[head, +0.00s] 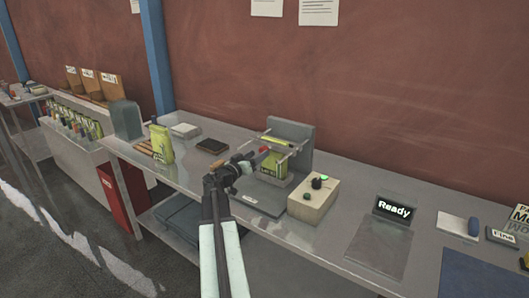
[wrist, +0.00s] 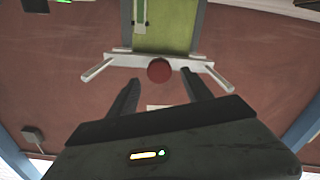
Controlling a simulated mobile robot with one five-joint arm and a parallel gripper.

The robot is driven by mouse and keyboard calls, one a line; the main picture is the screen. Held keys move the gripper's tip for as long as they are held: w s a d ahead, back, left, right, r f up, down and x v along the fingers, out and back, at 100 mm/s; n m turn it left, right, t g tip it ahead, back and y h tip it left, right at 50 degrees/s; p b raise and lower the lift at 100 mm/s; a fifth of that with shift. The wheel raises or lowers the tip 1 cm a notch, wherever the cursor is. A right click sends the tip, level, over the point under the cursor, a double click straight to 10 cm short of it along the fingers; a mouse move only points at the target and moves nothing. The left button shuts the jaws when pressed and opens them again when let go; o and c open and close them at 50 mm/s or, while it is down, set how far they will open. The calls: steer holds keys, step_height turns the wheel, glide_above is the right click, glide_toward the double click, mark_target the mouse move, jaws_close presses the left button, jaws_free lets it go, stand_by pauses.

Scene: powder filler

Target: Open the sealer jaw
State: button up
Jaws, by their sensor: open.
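The sealer (head: 291,138) stands on the bench with a grey upright back and a flat grey base. Its jaw is a pale bar (wrist: 118,61) with side arms and a round red knob (wrist: 158,70) at the middle; the knob also shows in the head view (head: 264,150). A green pouch (head: 270,168) stands in the sealer, and it shows behind the bar in the wrist view (wrist: 175,38). My gripper (head: 246,160) is open in front of the jaw. In the wrist view its dark fingers (wrist: 160,79) are spread, with the knob between or just beyond their tips; contact cannot be told.
A beige control box (head: 314,203) with a black dial and green light stands right of the sealer. A "Ready" display (head: 393,208) is further right. A dark flat block (head: 212,146) and a green pouch (head: 162,144) stand left.

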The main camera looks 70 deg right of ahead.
mark_target(268, 148)
steer(key=x, duration=0.5)
steer(key=shift+d, duration=0.35)
jaws_close()
stand_by(0.9)
